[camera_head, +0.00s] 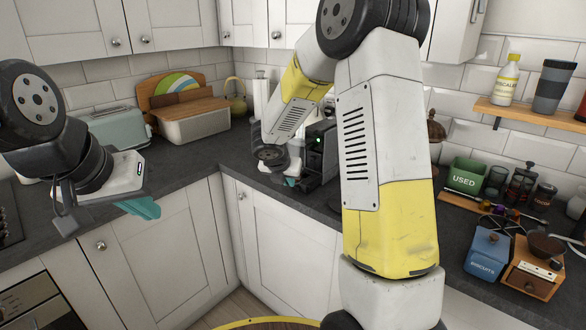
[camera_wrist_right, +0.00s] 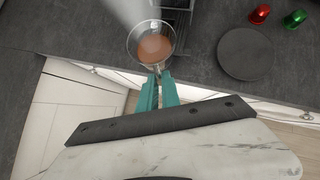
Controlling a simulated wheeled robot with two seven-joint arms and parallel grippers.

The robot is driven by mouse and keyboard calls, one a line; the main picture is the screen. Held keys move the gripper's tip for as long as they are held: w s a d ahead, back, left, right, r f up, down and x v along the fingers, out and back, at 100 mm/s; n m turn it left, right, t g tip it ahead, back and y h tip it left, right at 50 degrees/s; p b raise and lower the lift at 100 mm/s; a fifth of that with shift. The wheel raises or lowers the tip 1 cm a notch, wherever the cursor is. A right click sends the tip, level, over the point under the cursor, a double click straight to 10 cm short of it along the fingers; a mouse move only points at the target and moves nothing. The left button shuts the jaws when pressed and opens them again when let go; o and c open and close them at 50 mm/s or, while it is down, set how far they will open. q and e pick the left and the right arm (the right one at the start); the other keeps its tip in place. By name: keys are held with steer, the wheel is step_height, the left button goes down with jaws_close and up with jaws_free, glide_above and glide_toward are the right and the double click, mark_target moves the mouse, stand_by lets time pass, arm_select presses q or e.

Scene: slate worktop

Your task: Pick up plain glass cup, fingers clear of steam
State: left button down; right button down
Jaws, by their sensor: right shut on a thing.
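The plain glass cup (camera_wrist_right: 151,42) shows in the right wrist view, seen from above, with brown liquid inside. A pale, steam-like haze spreads up and left from it. My right gripper's teal fingers (camera_wrist_right: 159,76) are shut at the cup's near side; the exact contact is partly hidden. The same gripper (camera_head: 291,181) is small in the head view, beside the black coffee machine (camera_head: 318,150), and I cannot make out the cup there. My left gripper (camera_head: 140,207) hangs at the left in front of the cabinets, away from the cup; its finger gap is not clear.
In the wrist view, a dark round plate (camera_wrist_right: 245,54) lies right of the cup, with a red capsule (camera_wrist_right: 260,14) and a green capsule (camera_wrist_right: 295,19) beyond. The worktop's front edge is close.

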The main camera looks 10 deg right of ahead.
steer(key=shift+s+a, duration=0.35)
steer(key=shift+a, duration=0.05)
steer(key=shift+r, duration=0.1)
steer(key=shift+r, duration=1.95)
